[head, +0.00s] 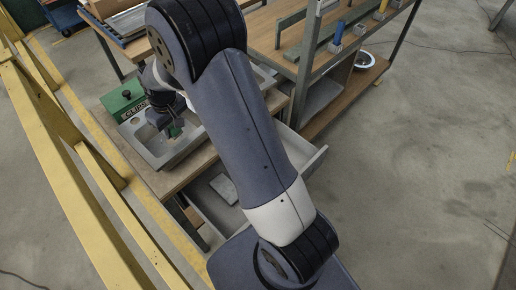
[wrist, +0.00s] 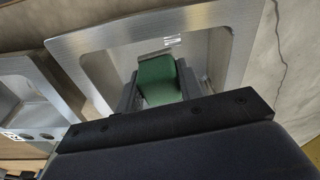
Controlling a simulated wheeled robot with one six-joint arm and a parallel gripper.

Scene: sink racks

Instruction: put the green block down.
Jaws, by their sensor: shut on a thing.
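My gripper (wrist: 157,88) is shut on the green block (wrist: 157,78), which sits between the two dark fingers in the wrist view. Behind the block is a pale grey metal sink basin, with its broad rim (wrist: 88,38) around it. In the head view my gripper (head: 174,131) points down over the sink unit (head: 160,158) on the wooden bench. The block is small and mostly hidden there. I cannot tell whether its underside touches the basin.
A green box (head: 121,98) marked "CLIPS" stands by the sink's far left corner. An open grey drawer (head: 308,158) is below the bench. A shelf rack (head: 300,75) stands to the right, and a yellow railing (head: 60,130) runs along the left.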

